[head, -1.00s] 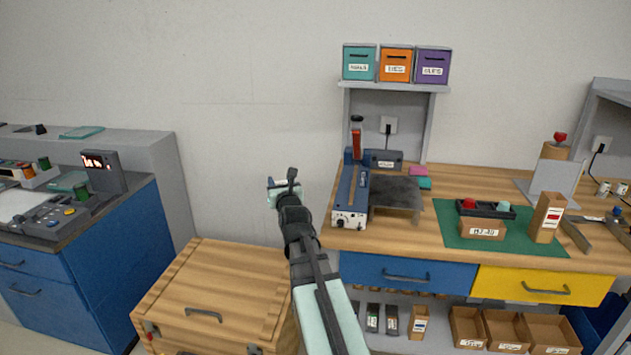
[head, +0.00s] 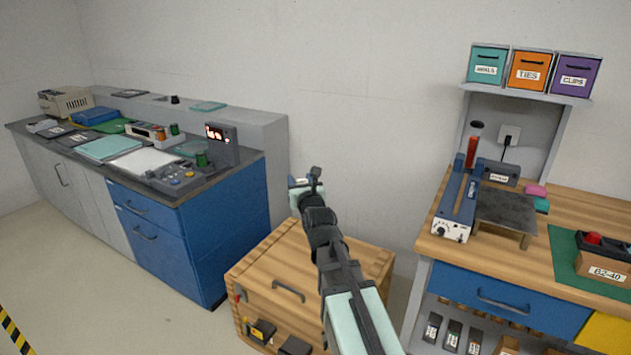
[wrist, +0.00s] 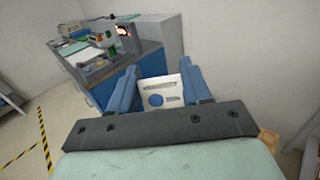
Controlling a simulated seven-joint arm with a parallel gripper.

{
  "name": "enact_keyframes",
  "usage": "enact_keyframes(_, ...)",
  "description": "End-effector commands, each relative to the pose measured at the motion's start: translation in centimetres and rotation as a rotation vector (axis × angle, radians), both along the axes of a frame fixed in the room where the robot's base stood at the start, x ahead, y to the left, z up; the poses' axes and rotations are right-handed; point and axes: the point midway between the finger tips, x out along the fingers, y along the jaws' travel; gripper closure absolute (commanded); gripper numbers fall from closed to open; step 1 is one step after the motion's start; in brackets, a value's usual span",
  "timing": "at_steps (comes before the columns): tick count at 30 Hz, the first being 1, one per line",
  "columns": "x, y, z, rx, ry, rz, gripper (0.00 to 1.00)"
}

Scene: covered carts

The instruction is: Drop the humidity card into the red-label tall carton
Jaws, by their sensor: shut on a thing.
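The humidity card (wrist: 158,94) is a white card with a blue round spot and grey marks. It stands between the two blue fingers of my gripper (wrist: 157,82), which is shut on it. In the head view my gripper (head: 305,186) is held up in front of the wall, above the wooden chest; the card is hard to make out there. The red-label tall carton is not in view now.
The workbench (head: 485,240) at the right carries a sealer (head: 457,205), a low box (head: 603,268) and a green mat (head: 570,252). A wooden chest (head: 262,272) stands below my arm. A blue cabinet (head: 180,243) is at the left. Open floor lies at the far left.

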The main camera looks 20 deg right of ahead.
Motion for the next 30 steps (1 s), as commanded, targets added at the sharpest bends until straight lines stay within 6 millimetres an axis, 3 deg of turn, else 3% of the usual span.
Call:
enact_keyframes(3, 0.0, 1.4, 0.0, 0.000, 0.000, 0.019, 0.80)
enact_keyframes(11, 0.8, -1.9, -0.2, 0.001, -0.007, -0.018, 0.80)
enact_keyframes(20, 1.5, -6.4, -0.5, 0.001, -0.016, -0.064, 0.80)
enact_keyframes(30, 2.0, -13.5, -0.7, 0.001, -0.032, -0.130, 0.80)
